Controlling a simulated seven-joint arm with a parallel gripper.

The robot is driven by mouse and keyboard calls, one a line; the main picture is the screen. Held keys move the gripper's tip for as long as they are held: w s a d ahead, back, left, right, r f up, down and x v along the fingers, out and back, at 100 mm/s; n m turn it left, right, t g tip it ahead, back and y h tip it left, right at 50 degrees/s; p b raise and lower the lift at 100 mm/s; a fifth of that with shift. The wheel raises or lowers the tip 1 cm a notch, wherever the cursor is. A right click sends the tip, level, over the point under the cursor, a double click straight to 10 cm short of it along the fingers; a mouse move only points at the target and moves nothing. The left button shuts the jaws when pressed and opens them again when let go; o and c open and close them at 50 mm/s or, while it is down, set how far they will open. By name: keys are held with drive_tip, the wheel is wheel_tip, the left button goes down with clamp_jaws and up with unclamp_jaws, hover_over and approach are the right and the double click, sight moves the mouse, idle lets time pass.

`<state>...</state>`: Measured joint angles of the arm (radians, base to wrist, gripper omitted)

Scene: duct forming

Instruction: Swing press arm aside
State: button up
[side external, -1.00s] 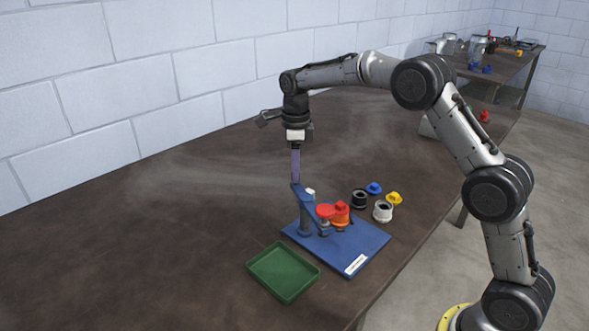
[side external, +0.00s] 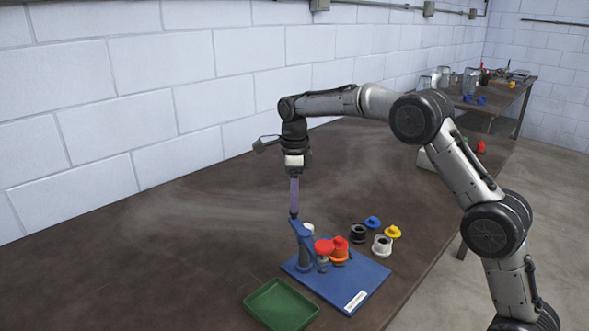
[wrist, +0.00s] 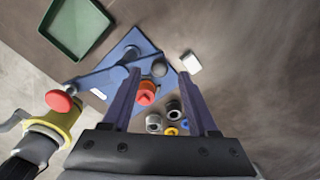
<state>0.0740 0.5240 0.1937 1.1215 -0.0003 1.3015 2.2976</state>
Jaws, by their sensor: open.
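The press stands on a blue base plate (side external: 365,276), with a blue post (side external: 304,256) and a blue press arm (side external: 300,229) at its top. A red disc (side external: 324,246) sits beside an orange-red part (side external: 340,249) on the plate.
A green tray (side external: 281,305) lies left of the plate. Black (side external: 358,233) and white (side external: 382,246) rings, a blue cap (side external: 372,222) and a yellow cap (side external: 393,232) lie behind the plate at right. The table's left side is clear.

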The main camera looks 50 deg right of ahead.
wheel_tip(320, 180, up, 12)
drive_tip(key=shift+f, duration=0.15)
idle(0.5)
drive_tip(key=s+a+r+t, duration=0.2)
drive_tip(key=s+r, duration=0.7)
drive_tip(key=r, duration=0.2)
drive_tip(key=s+a+n+t, duration=0.1)
drive_tip(key=s+n, duration=0.5)
drive_tip(key=s, duration=0.6)
drive_tip(key=s+f+n+t, duration=0.2)
drive_tip(key=s+f+n, duration=1.2)
drive_tip(key=n, duration=0.7)
wheel_tip(320, 180, down, 3)
drive_tip(key=shift+s+a+r+t, duration=0.2)
drive_tip(key=shift+s+a+t, duration=0.1)
drive_tip(key=shift+s+a, duration=0.15)
